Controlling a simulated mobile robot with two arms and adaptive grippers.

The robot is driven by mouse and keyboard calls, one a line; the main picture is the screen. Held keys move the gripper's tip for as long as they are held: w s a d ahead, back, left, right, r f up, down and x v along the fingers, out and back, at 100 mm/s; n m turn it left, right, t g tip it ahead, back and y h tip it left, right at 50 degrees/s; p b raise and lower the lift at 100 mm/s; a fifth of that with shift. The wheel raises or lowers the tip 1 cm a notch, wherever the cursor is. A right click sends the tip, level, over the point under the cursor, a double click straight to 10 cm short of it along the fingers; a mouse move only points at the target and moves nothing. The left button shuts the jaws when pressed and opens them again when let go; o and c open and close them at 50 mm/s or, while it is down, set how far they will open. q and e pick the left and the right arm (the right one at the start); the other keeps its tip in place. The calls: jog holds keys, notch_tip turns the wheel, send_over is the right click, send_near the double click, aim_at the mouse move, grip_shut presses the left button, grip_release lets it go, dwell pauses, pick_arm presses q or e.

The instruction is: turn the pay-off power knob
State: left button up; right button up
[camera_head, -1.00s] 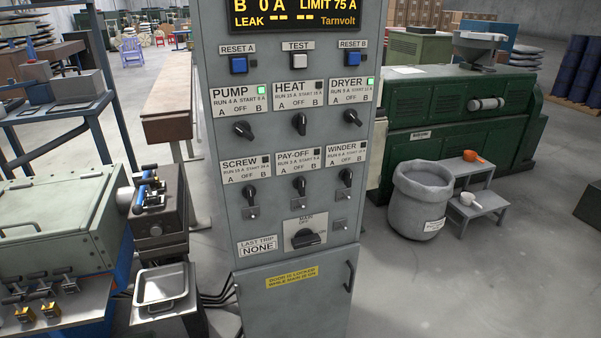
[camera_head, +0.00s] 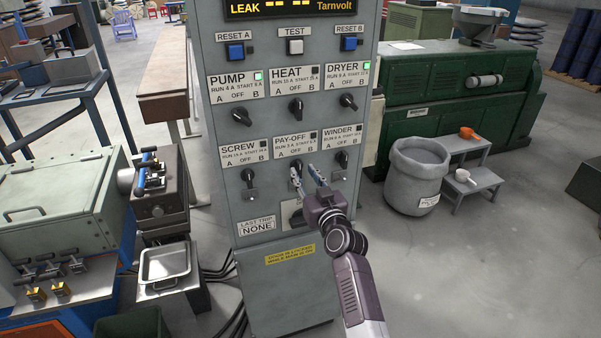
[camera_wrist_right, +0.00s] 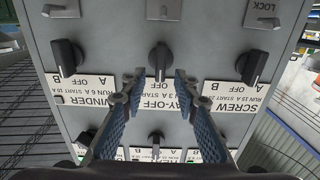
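The pay-off knob (camera_head: 295,170) is a black pointer knob under the PAY-OFF label (camera_head: 293,144) on the grey cabinet; its lamp is dark. My right gripper (camera_head: 306,173) is in front of it with fingers spread, partly covering it. The right wrist view shows the panel upside down. There the pay-off knob (camera_wrist_right: 160,58) stands nearly upright between and just beyond the open fingertips (camera_wrist_right: 158,76), with gaps on both sides. I cannot tell whether the fingertips reach its depth. My left gripper is not in view.
The winder knob (camera_head: 341,159) and screw knob (camera_head: 248,177) flank it closely. The main switch (camera_head: 292,214) below is partly hidden by my right gripper. Green lamps are lit at pump (camera_head: 258,76) and dryer (camera_head: 366,66). A grey bin (camera_head: 417,180) stands to the right.

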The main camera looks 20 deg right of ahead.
aim_at(300, 168)
jog(key=shift+w+b, duration=0.6)
jog(key=shift+w, duration=1.1)
jog(key=shift+c, duration=0.3)
grip_shut()
